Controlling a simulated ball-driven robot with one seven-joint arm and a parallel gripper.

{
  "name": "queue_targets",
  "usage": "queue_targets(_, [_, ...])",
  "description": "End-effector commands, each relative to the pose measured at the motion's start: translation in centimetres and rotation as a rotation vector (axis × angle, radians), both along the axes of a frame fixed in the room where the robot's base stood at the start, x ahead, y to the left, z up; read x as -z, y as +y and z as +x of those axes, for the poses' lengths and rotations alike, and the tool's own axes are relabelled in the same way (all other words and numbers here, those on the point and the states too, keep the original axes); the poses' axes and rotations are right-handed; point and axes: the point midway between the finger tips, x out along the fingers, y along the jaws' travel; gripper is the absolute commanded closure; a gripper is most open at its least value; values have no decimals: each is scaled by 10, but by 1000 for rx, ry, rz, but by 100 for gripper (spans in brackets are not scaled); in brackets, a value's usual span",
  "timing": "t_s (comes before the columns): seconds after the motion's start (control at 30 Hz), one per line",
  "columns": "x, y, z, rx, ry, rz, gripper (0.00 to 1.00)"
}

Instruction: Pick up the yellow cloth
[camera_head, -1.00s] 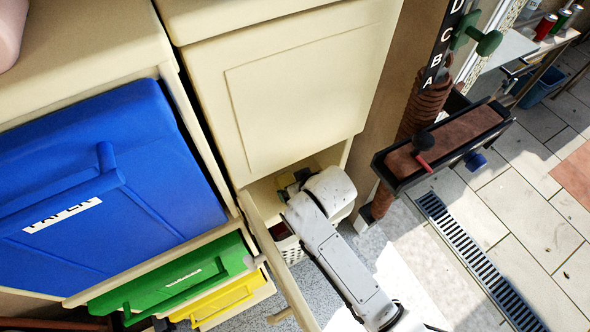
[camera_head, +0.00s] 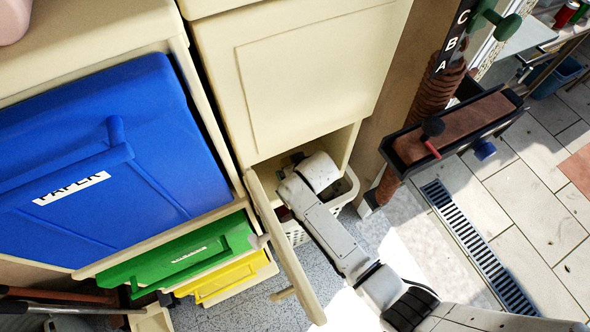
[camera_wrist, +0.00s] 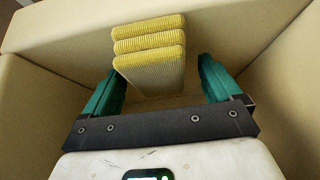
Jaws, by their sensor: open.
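The yellow cloth (camera_wrist: 150,50) shows in the wrist view as a folded stack of ribbed yellow layers inside a beige cabinet compartment. My gripper (camera_wrist: 158,78) is open, with one green finger at the left of the cloth and the other at its right. The cloth lies between and just beyond the fingers; I cannot tell if either finger touches it. In the head view my arm reaches into the open lower compartment of the beige cabinet (camera_head: 290,85), and the cloth and the fingers are hidden.
The open cabinet door (camera_head: 285,250) stands just left of my arm. A white basket (camera_head: 340,193) is below the compartment. Blue (camera_head: 150,180), green (camera_head: 170,258) and yellow (camera_head: 225,278) bins are at the left. The compartment walls (camera_wrist: 40,110) enclose the gripper closely.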

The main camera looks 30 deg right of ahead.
Motion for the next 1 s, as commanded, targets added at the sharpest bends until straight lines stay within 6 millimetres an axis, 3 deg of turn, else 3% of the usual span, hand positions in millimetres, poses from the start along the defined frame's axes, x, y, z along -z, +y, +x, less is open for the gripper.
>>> queue_targets(0.27, [1,0,2,0,-2,0,8])
queue_targets(0.83, [1,0,1,0,-1,0,63])
queue_targets(1.0, [1,0,1,0,-1,0,65])
